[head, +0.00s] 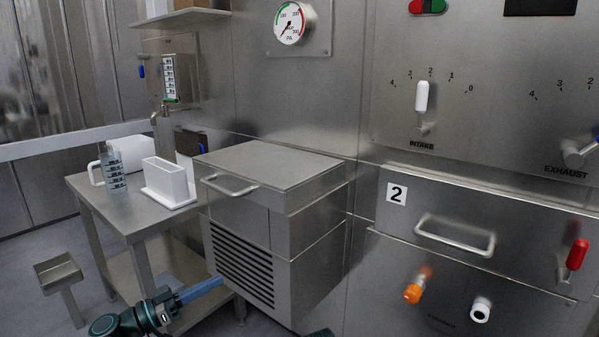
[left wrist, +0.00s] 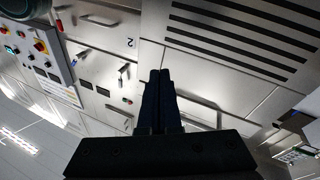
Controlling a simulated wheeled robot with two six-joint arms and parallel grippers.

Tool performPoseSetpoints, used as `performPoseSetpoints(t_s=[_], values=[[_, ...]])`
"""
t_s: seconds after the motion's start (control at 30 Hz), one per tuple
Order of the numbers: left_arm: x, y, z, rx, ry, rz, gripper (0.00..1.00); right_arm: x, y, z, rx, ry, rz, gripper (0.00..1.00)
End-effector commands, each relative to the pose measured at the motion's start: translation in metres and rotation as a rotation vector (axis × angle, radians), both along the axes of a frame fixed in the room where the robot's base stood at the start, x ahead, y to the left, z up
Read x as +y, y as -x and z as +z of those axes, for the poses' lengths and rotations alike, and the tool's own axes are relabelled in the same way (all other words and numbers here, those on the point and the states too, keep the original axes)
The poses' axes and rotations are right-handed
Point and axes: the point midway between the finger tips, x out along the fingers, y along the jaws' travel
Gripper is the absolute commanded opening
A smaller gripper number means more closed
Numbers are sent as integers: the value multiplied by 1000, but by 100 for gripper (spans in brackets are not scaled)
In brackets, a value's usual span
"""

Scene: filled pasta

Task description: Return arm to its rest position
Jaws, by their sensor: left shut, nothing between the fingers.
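My right gripper does not show; only a small dark piece appears at the bottom edge of the head view.
A steel side table (head: 137,222) at left holds a clear graduated beaker (head: 114,170) and a white holder (head: 168,183). A small steel tray on a post (head: 58,271) stands at lower left. A wall panel with a drawer handle (head: 455,236) and an orange knob (head: 413,292) is at right.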

Motion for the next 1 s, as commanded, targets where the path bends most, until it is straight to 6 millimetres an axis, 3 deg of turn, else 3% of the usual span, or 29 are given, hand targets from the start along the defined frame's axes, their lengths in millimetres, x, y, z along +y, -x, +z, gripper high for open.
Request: performPoseSetpoints(t_s=[0.03,0.1,0.2,0.3,0.4,0.5,0.63,0.8,1.0], values=[[-29,3,-13,86,-46,-61,0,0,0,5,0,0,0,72],[-67,9,-41,235,-130,-142,0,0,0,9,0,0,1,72],[-113,27,-84,458,-278,-231,0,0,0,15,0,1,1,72],[-145,50,-124,668,-444,-273,0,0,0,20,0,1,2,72],[-164,75,-159,857,-627,-267,0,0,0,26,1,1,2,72],[-171,98,-186,1015,-816,-210,0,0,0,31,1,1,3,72],[-166,119,-207,1147,-1027,-80,0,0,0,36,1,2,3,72],[-155,133,-215,1221,-1222,111,0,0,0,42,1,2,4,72],[-142,139,-209,1226,-1379,347,0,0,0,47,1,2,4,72]])
